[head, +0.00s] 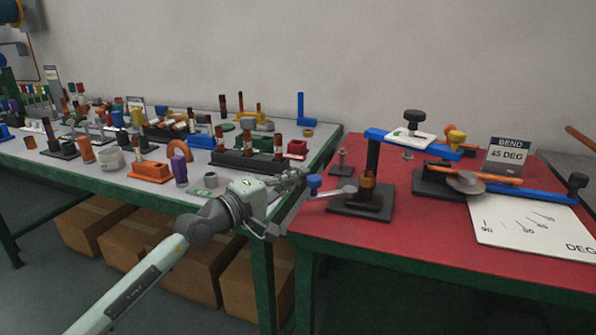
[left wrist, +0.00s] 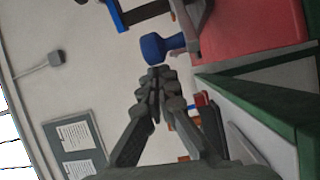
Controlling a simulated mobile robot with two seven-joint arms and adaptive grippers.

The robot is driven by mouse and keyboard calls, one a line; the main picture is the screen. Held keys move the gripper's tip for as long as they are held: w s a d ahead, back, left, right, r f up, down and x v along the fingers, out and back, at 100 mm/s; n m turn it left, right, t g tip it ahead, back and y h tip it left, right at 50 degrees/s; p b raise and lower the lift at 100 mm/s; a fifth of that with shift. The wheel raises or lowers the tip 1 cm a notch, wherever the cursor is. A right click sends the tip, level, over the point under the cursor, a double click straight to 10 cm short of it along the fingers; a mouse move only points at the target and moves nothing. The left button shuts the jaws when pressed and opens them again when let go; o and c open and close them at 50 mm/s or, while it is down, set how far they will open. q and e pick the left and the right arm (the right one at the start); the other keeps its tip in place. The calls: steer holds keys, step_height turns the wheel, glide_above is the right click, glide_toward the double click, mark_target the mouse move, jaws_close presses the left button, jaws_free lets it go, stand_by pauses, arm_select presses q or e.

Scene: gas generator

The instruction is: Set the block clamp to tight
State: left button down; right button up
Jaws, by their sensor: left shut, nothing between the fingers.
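A lever (head: 335,192) with a blue knob (head: 313,182) sticks out to the left from a black-based stand (head: 358,206) on the red table. An orange-brown piece (head: 367,180) sits at the stand's post; which part is the block clamp is not labelled. My left gripper (head: 300,176) is shut and empty, just left of the blue knob. In the left wrist view the closed fingertips (left wrist: 156,76) point at the blue knob (left wrist: 154,48), which lies just beyond them. Contact between them cannot be told. My right gripper is not in view.
The red table (head: 400,238) also carries a blue arm (head: 385,135) with a black knob (head: 413,116), a "BEND 45 DEG" sign (head: 507,154) and a white degree plate (head: 525,232). A crowded green-edged bench (head: 110,178) stands to the left, with cardboard boxes (head: 190,270) underneath.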

arm_select(q)
steer(key=shift+s+d, duration=0.15)
steer(key=shift+s, duration=0.1)
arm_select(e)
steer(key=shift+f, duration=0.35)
arm_select(q)
steer(key=shift+s+f, duration=0.1)
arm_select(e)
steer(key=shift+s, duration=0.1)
